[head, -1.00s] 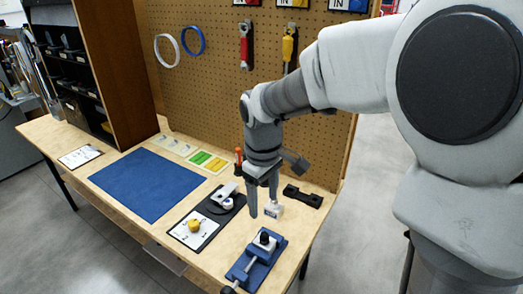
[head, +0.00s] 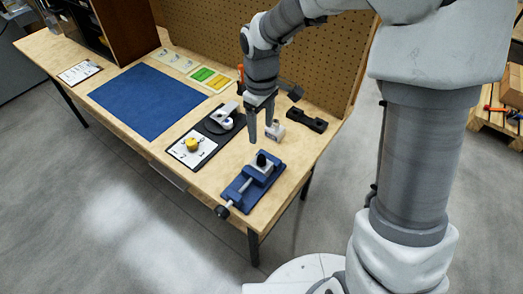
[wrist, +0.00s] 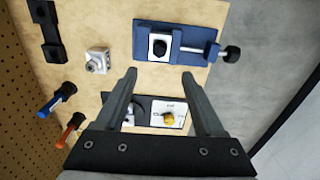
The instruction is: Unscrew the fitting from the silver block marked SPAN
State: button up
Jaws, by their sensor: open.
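A small silver block (head: 276,131) stands loose on the bench; it also shows in the wrist view (wrist: 97,60) with a round fitting on it. A second pale block (wrist: 165,36) with a black round fitting (wrist: 159,48) sits in the jaws of the blue vise (head: 240,194); that black fitting also shows in the head view (head: 261,160). I cannot read SPAN on either block. My gripper (head: 261,132) points down above the bench, beside the loose silver block and behind the vise. It is open and empty, its fingers apart in the wrist view (wrist: 159,75).
A black-edged board with a yellow knob (head: 192,146) and a white-and-grey part (head: 224,114) lies left of my gripper. A black holder (head: 306,120) lies to the right. Orange and blue-handled tools (wrist: 57,98) stand near the pegboard. The blue mat (head: 150,98) is clear.

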aim_at(261, 157)
notch_tip(261, 157, down, 12)
jog(key=shift+r+b, duration=0.15)
jog(key=shift+b, duration=0.7)
grip_shut()
jog(key=n+p, duration=0.1)
jog(key=n, duration=0.1)
jog(key=shift+r+n, duration=0.15)
jog(key=shift+n, duration=0.15)
jog(key=shift+n+p, duration=0.4)
jog(key=shift+n, duration=0.3)
